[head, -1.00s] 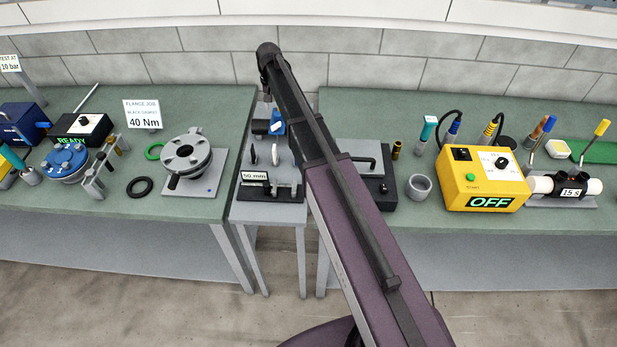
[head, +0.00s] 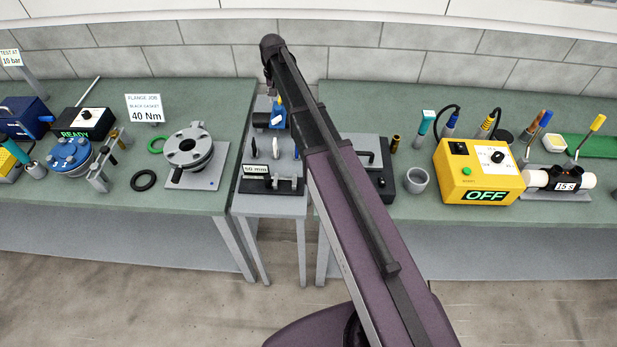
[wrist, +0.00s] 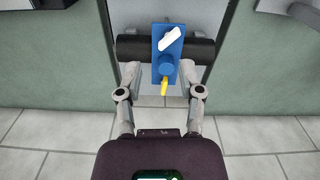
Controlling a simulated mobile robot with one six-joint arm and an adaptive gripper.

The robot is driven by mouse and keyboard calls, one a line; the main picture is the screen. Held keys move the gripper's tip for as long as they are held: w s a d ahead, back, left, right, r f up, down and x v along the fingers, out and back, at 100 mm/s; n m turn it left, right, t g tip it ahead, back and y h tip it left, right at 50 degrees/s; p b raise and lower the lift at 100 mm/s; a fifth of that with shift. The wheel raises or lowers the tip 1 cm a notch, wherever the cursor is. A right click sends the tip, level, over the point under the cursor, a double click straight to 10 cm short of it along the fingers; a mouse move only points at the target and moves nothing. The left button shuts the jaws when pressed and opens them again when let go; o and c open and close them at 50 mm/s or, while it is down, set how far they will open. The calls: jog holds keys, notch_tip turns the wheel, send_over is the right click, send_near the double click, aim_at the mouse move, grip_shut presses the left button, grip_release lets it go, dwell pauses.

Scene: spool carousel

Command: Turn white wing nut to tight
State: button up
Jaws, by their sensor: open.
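In the wrist view the white wing nut (wrist: 170,38) sits on top of a blue block (wrist: 173,57) and lies at a slant. The blue block rests across a dark horizontal cylinder (wrist: 199,50). A yellow piece (wrist: 164,88) sticks out of the block's near side. My gripper (wrist: 159,72) is open, with one finger on each side of the block's near end. The wing nut is beyond the fingertips and nothing is held. In the head view the blue block (head: 278,118) shows on the narrow middle table, while my arm hides most of the gripper.
The narrow grey table (head: 246,206) stands between two green benches. It holds upright discs (head: 276,148) and a dark fixture with a label (head: 256,170). A flange (head: 188,147) stands on the left bench. A yellow box reading OFF (head: 474,172) stands on the right bench.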

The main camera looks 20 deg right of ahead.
jog(key=s+d+f+b, duration=0.1)
jog(key=s+f+b, duration=0.2)
jog(key=s, duration=0.5)
jog(key=s+d+f+n+b, duration=0.1)
jog(key=s+f+b, duration=0.3)
jog(key=s, duration=0.5)
jog(key=s+d+f+n+b, duration=0.1)
jog(key=s+f+b, duration=0.2)
jog(key=s, duration=0.6)
jog(key=shift+s+d+f+b, duration=0.25)
jog(key=shift+d+f+b, duration=0.1)
jog(key=shift+f, duration=0.2)
jog(key=s, duration=0.3)
jog(key=shift+o, duration=0.6)
